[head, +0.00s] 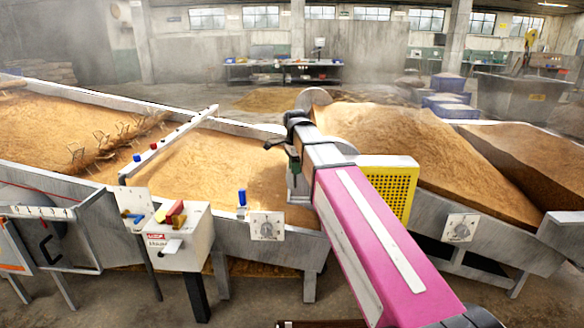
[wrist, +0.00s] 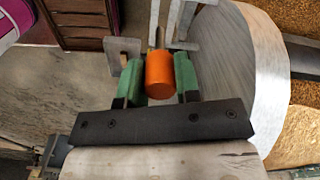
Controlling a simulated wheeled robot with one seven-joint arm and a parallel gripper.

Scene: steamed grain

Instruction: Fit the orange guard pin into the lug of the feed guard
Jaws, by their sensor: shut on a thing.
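The orange guard pin (wrist: 160,80) shows in the wrist view as a short thick cylinder. My gripper (wrist: 159,72) has its two green fingers shut on it from both sides. A thin metal shank shows beyond the orange part, and its far end is hard to make out. A small grey plate with an opening (wrist: 122,47) lies just beyond the left finger; I cannot tell whether it is the lug. In the head view my gripper (head: 293,158) is over the near edge of the middle grain bed, and the pin is hidden. A yellow perforated panel (head: 388,183), perhaps the feed guard, stands behind my pink arm.
A large grey disc-like surface (wrist: 250,75) is close to the right finger, with pale upright bars (wrist: 182,20) beyond the pin. In the head view, a control box (head: 180,240) and a dial plate (head: 267,225) sit along the bed's near wall.

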